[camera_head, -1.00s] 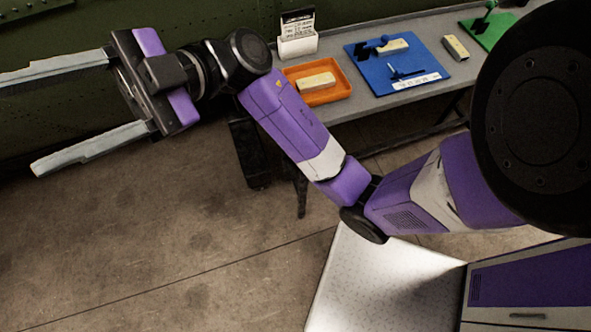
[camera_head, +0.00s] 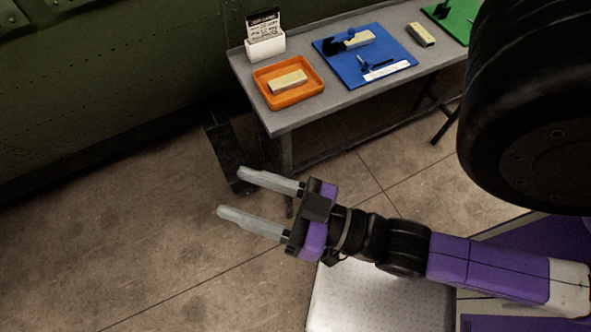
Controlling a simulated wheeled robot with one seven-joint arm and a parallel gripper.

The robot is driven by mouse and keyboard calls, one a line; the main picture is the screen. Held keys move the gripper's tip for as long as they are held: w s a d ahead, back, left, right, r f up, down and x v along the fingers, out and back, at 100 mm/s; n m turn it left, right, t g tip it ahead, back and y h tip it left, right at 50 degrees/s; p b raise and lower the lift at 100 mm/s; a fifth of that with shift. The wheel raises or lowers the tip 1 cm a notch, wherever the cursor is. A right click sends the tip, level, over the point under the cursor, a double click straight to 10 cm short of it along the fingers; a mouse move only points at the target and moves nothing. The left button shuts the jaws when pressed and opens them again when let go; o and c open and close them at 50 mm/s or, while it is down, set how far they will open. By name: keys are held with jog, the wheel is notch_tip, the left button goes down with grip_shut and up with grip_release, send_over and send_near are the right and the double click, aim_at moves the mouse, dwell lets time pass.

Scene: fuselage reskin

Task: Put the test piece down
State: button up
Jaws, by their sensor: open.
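My gripper (camera_head: 231,193) is open and empty, its two long grey fingers pointing left above the floor, in front of the grey table (camera_head: 292,116) in the picture. A tan block (camera_head: 289,81) lies in the orange tray (camera_head: 262,91) on the table's left part. A second tan block (camera_head: 358,39) lies in a dark fixture on the blue board (camera_head: 347,78). A third block (camera_head: 421,35) lies on the bare table right of that board. I cannot tell which block is the test piece. No block touches my gripper.
A white card box (camera_head: 264,44) stands behind the tray. A blue clamp and a white label strip (camera_head: 387,71) are on the blue board. A green board (camera_head: 458,17) is at the right. The green riveted wall (camera_head: 110,70) rises at the left. The floor (camera_head: 110,230) is clear.

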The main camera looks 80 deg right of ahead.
jog(key=s+d+f+n+g+y, duration=0.1)
jog(key=s+f+n+g, duration=0.2)
jog(key=s+f, duration=0.3)
jog(key=shift+s+d+f+g, duration=0.25)
jog(key=shift+s+d+g, duration=0.15)
jog(key=shift+s+g, duration=0.4)
